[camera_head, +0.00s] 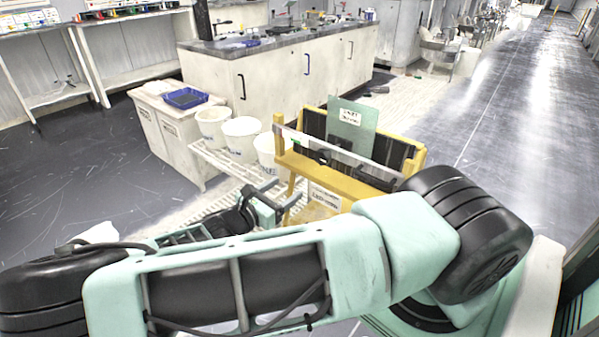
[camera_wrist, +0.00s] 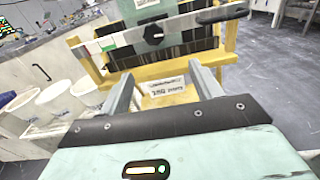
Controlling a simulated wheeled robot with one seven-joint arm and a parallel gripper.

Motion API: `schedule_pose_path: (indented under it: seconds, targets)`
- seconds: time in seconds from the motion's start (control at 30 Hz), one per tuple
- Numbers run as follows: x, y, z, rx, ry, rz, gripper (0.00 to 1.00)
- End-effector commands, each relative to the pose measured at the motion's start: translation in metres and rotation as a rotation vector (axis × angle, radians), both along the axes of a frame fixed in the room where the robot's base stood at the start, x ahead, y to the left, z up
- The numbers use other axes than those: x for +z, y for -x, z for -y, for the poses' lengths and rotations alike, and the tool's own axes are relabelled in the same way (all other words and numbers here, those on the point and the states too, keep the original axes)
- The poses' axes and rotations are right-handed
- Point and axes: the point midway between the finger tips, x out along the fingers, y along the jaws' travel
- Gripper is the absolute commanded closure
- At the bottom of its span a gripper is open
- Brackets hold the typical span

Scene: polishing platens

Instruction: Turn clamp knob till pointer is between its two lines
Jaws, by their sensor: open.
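The black clamp knob (camera_wrist: 153,35) sits on a pale metal bar (camera_wrist: 187,24) across the front of a yellow rack (camera_wrist: 232,38). In the head view the knob (camera_head: 322,156) is small and dark on the same bar. White, green and reddish marks (camera_wrist: 101,45) show on the bar left of the knob. The pointer and its two lines are too small to make out. My gripper (camera_wrist: 160,73) is open and empty, its fingers apart below and in front of the knob, not touching it. My gripper also shows in the head view (camera_head: 281,195), left of the rack's front.
A green labelled plate (camera_head: 352,138) stands upright in the rack among dark slots. White buckets (camera_head: 241,134) stand left of the rack. A long bench (camera_head: 300,75) is behind; open floor lies right.

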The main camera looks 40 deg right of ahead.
Motion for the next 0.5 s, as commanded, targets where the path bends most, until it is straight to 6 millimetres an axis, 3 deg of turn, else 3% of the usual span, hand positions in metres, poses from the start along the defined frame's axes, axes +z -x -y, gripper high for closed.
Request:
schedule_pose_path:
  seconds: [0.27,0.5]
  targets:
    - [0.003,-0.007,0.020,0.017,0.036,-0.007,0.36]
    - [0.002,-0.010,0.068,0.015,0.037,-0.007,0.36]
